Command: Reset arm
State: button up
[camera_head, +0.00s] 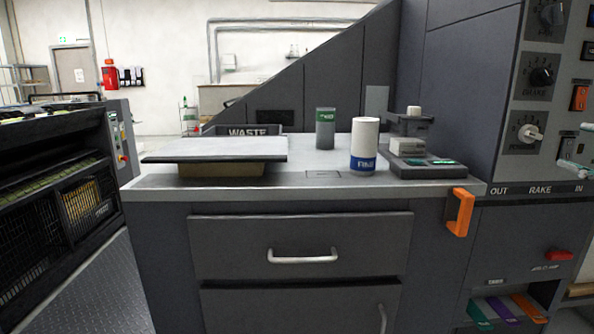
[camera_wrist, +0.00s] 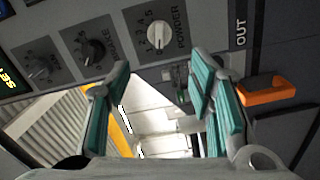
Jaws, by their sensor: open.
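My gripper (camera_wrist: 160,95) shows in the wrist view with its two teal-padded fingers spread apart and nothing between them. Behind the fingers are a grey panel with knobs, one of them the white powder knob (camera_wrist: 158,35), and an orange hook-like handle (camera_wrist: 268,92) on the right. In the head view a teal-tipped part at the far right edge (camera_head: 577,168) looks like part of my gripper, in front of the control panel (camera_head: 517,100). The rest of my arm is out of that view.
A counter (camera_head: 320,180) holds a white-and-blue can (camera_head: 364,146), a grey-and-green can (camera_head: 325,129), a flat board on a tan block (camera_head: 222,170) and a small dark device (camera_head: 425,166). The orange handle (camera_head: 460,212) juts from its right front. Drawers (camera_head: 300,245) below are shut.

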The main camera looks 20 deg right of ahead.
jog(key=w+a+m+g+h, duration=0.4)
jog(key=w+a+m+h, duration=0.15)
jog(key=m, duration=0.25)
jog(key=s+a+f+m+g+y, duration=0.1)
jog(key=a+f+m+g+y, duration=0.15)
jog(key=a+f, duration=0.35)
jog(key=s+a+f+m+g+y, duration=0.1)
jog(key=a+f+m+g, duration=0.25)
jog(key=a, duration=0.45)
jog(key=s+a+f+n+g+y, duration=0.1)
jog(key=s+a+f+g+y, duration=0.3)
jog(key=s+a, duration=0.75)
jog(key=s+a+f+g+y, duration=0.25)
jog(key=s+a+f, duration=0.45)
jog(key=s+a, duration=0.4)
notch_tip(320, 180, up, 34)
jog(key=w+t+p, duration=0.2)
jog(key=t+p, duration=0.1)
jog(key=p, duration=2.8)
jog(key=shift+f+n, duration=0.25)
jog(key=shift+n, duration=0.05)
